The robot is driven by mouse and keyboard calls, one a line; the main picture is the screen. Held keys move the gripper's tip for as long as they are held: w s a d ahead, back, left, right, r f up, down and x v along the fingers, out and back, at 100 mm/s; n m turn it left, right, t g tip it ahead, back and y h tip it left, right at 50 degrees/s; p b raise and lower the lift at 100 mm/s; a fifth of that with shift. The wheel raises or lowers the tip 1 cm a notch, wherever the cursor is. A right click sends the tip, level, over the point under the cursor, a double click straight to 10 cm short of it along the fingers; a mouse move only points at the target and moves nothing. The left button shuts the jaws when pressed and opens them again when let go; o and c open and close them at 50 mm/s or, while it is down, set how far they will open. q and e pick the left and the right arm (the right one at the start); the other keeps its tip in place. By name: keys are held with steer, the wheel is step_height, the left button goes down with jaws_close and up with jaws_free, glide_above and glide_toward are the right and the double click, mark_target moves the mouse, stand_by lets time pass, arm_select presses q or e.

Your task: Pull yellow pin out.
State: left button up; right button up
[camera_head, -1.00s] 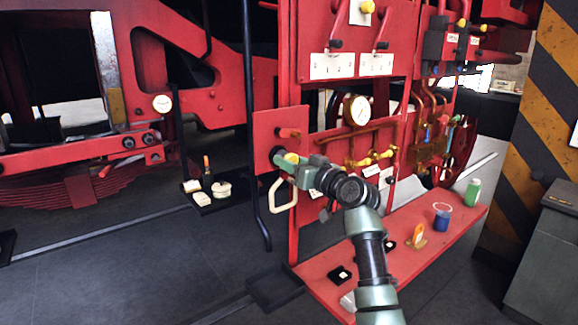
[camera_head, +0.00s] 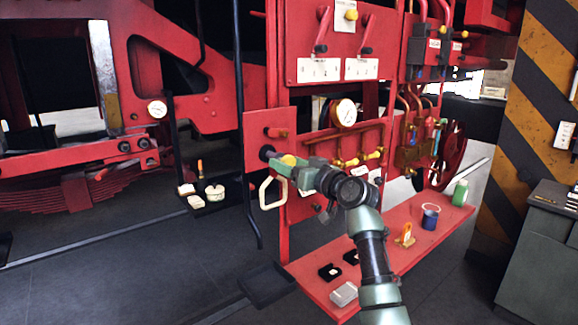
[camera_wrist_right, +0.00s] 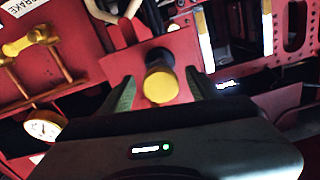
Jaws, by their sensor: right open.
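The yellow pin (camera_head: 289,160) sits at the red panel (camera_head: 262,122), next to a dark round fitting. In the right wrist view the yellow pin (camera_wrist_right: 159,84) shows end-on, with a dark collar behind it on the red plate. My right gripper (camera_head: 278,163) is at the pin. In the right wrist view its two green fingers (camera_wrist_right: 158,92) stand open on either side of the pin, with gaps visible between them and it. The gripper's own body hides part of the pin's surroundings in the head view. My left gripper is not in view.
A cream loop handle (camera_head: 266,193) hangs just below the gripper. A gauge (camera_head: 343,112) and brass pipes are to the right. A red shelf (camera_head: 395,238) below holds a blue cup (camera_head: 430,216), a green bottle (camera_head: 460,193) and small items.

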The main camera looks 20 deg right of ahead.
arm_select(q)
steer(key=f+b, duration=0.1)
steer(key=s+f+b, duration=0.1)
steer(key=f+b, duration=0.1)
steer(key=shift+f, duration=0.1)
arm_select(e)
steer(key=v, duration=0.7)
steer(key=shift+s+d, duration=0.15)
steer(key=shift+s, duration=0.05)
